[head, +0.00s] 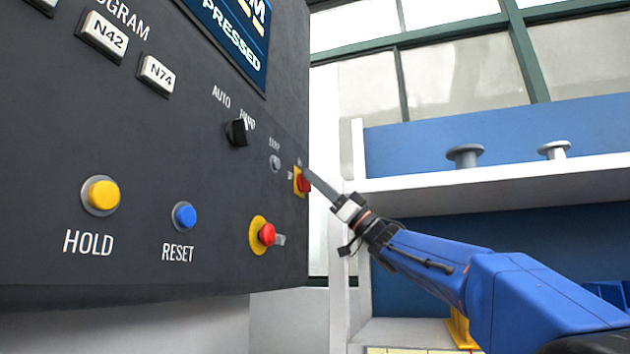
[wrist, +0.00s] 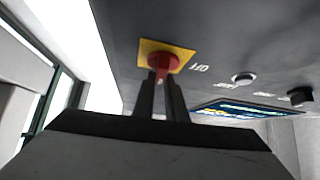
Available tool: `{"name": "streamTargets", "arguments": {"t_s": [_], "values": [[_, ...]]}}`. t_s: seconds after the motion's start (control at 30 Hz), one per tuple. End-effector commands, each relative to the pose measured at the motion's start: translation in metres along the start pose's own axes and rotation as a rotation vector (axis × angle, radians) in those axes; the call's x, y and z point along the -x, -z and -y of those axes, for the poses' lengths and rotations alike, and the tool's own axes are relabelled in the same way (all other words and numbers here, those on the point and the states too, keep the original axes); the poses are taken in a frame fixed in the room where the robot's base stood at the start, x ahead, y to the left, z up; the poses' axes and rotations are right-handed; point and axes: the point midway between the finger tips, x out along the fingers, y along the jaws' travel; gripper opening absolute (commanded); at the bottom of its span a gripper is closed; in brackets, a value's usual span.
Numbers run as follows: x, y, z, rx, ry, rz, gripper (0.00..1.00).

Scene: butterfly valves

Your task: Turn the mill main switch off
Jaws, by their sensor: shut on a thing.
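The main switch (head: 303,183) is a red rotary handle on a yellow plate near the right edge of the dark control panel. In the wrist view the red handle (wrist: 163,62) stands out from its yellow plate (wrist: 180,51), with white OFF lettering beside the plate. My gripper (head: 310,178) reaches the switch from the right. In the wrist view its two dark fingers (wrist: 161,80) are shut on the red handle, one on each side. The fingers partly hide the handle, so I cannot tell exactly which way it points.
A red emergency button (head: 266,234) on a yellow ring sits just below left of the switch. A black selector (head: 237,132) and a small grey knob (head: 275,163) are to its left. A white shelf (head: 500,176) stands behind my arm at the right.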

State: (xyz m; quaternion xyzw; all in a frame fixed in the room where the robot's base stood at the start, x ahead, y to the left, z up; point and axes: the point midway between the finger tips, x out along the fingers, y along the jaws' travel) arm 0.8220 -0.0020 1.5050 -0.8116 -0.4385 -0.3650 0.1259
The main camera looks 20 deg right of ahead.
Motion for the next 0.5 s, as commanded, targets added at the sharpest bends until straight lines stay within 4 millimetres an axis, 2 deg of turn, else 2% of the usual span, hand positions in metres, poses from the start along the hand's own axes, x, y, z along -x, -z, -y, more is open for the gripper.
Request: {"name": "streamTargets", "arguments": {"t_s": [0.5], "values": [[0.0010,-0.0025,-0.0002,0.324,0.326,0.002,0.00]]}}
